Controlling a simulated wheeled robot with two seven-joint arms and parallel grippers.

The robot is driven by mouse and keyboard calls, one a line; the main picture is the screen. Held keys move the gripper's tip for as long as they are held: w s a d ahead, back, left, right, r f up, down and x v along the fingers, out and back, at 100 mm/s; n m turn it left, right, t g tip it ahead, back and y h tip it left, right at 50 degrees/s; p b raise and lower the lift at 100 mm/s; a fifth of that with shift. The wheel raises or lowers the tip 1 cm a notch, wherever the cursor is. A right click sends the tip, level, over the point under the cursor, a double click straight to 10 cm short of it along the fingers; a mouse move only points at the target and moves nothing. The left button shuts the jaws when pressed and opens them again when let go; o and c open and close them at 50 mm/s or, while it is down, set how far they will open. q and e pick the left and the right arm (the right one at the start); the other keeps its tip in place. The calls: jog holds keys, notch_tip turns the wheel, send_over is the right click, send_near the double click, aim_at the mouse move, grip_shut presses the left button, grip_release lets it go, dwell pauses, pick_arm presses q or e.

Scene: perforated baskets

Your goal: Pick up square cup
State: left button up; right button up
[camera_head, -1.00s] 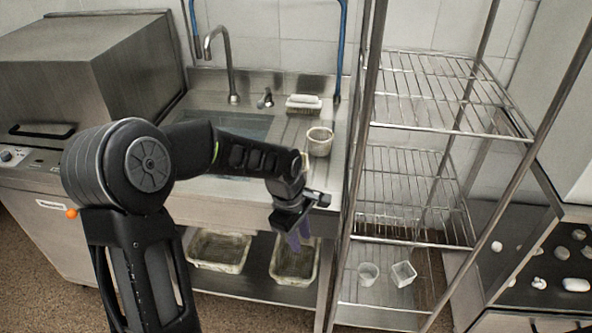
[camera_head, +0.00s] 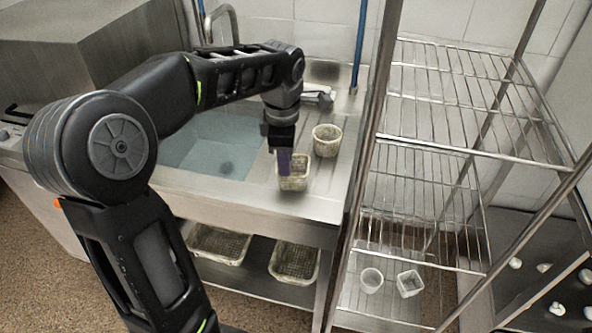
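A small perforated square cup (camera_head: 296,181) stands on the steel counter, close to its front edge and right of the sink basin. Another square cup (camera_head: 410,285), pale, stands on the bottom shelf of the rack. My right gripper is out of view.
A round perforated basket (camera_head: 327,142) stands just behind the square cup. A round cup (camera_head: 371,281) is on the rack's bottom shelf. Two baskets (camera_head: 219,245) (camera_head: 295,263) sit under the counter. The wire rack (camera_head: 382,100) stands close on the right.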

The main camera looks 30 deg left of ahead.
aim_at(286, 186)
pick_arm(q)
jog(key=shift+w+a+f, duration=0.1)
jog(key=shift+w+f, duration=0.1)
jog(key=shift+f, duration=1.15)
jog(key=f, duration=0.2)
jog(key=f+p, duration=0.1)
jog(key=f, duration=0.2)
jog(key=shift+w+a+f, duration=0.1)
jog(key=shift+w+a, duration=0.1)
jog(key=shift+c, duration=0.2)
grip_shut()
